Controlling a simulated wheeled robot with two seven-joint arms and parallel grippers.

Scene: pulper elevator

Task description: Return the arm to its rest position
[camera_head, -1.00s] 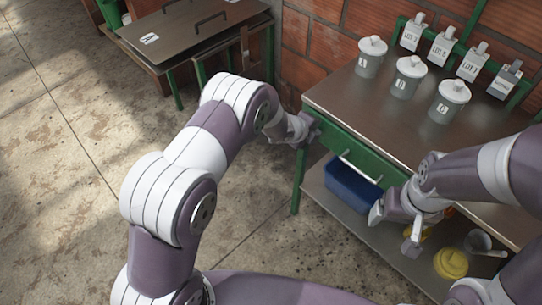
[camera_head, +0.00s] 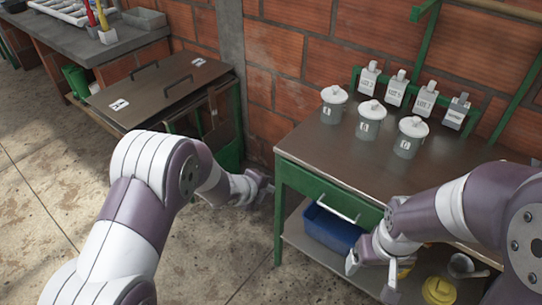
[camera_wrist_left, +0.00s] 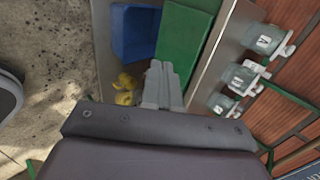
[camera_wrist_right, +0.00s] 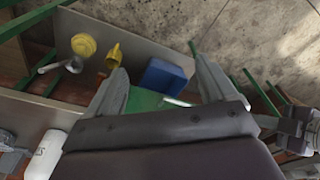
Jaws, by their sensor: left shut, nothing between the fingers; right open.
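My left gripper (camera_head: 262,188) is shut and empty, beside the left end of the steel table with the green drawer. In the left wrist view its fingers (camera_wrist_left: 162,85) are together, with nothing between them. My right gripper (camera_head: 370,275) is open and empty in front of the table's drawer (camera_head: 330,198). In the right wrist view its fingers (camera_wrist_right: 160,85) stand wide apart, with the green drawer front and its handle seen beyond them. Neither gripper holds anything.
Several lidded pots, including one at the left (camera_head: 333,105), stand on the tabletop (camera_head: 310,140) before lot tags. A blue bin (camera_head: 330,230) and a yellow lidded item (camera_head: 439,290) are on the lower shelf. A brick wall stands behind. The floor (camera_head: 40,190) at left is clear.

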